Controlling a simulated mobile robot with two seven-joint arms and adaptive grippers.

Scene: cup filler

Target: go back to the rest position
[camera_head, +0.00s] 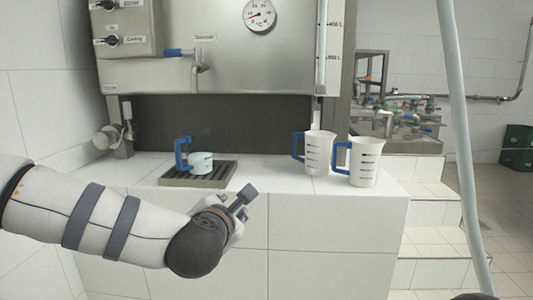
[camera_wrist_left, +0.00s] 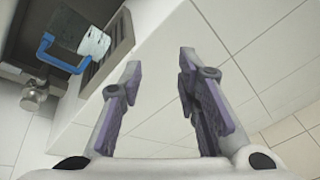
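My left gripper (camera_head: 243,196) is in front of the tiled counter, to the right of the drip tray and apart from it. In the left wrist view its two fingers (camera_wrist_left: 155,88) are spread with nothing between them. Two white measuring cups with blue handles, the left one (camera_head: 319,153) and the right one (camera_head: 365,162), stand on the counter. My right gripper is not in view.
The steel filler tank (camera_head: 225,70) with its tap (camera_head: 199,62) stands behind the counter (camera_head: 265,174). A pale hose (camera_head: 463,150) hangs at the right. White steps (camera_head: 430,205) lie right of the counter. The counter between the tray and the measuring cups is clear.

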